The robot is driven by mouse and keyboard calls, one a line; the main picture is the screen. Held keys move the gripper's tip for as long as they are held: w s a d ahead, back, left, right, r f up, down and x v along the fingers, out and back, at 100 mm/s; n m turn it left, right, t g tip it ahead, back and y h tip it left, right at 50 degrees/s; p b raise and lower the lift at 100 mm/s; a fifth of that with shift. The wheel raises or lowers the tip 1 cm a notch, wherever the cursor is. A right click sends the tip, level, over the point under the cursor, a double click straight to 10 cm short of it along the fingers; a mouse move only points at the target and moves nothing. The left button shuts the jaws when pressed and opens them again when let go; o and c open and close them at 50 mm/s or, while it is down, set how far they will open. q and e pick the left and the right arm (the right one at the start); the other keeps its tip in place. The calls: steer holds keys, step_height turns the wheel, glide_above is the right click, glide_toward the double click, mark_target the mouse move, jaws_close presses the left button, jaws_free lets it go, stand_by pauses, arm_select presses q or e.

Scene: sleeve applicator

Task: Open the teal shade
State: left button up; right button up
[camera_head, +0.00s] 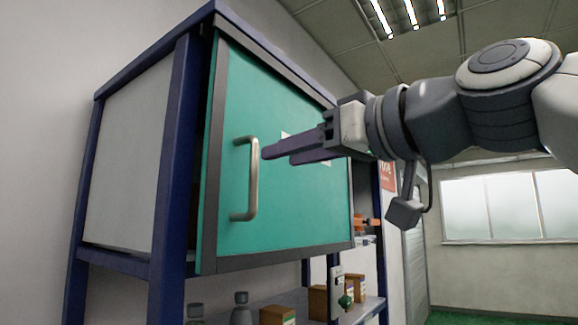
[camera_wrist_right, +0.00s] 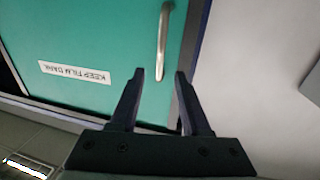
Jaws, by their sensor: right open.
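The teal shade (camera_head: 225,190) is a flat teal panel with a grey frame on the front of a blue-framed cabinet. It looks closed or nearly so, with a narrow dark gap at its left edge. A metal bar handle (camera_head: 252,178) stands upright near that edge; it also shows in the right wrist view (camera_wrist_right: 163,42). My right gripper (camera_head: 264,155) is in front of the panel, its purple fingers pointing at the handle. In the right wrist view the gripper (camera_wrist_right: 160,75) is open and empty, with the handle ahead between the fingertip lines. The left gripper is out of view.
The cabinet's blue post (camera_head: 172,185) and white side panel (camera_head: 125,160) stand left of the shade. A lower shelf holds bottles (camera_head: 241,308) and small boxes (camera_head: 318,301). An orange item (camera_head: 366,222) sits right of the panel. A white label (camera_wrist_right: 75,73) is on the panel.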

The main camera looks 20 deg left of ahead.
mark_target(257, 164)
steer(key=p+x, duration=0.3)
steer(key=x, duration=0.4)
steer(key=shift+w+a+r, duration=0.1)
steer(key=shift+a, duration=0.05)
steer(key=shift+w+a+p, duration=0.3)
steer(key=shift+a+p, duration=0.1)
steer(key=shift+a, duration=0.05)
jaws_close()
stand_by(0.8)
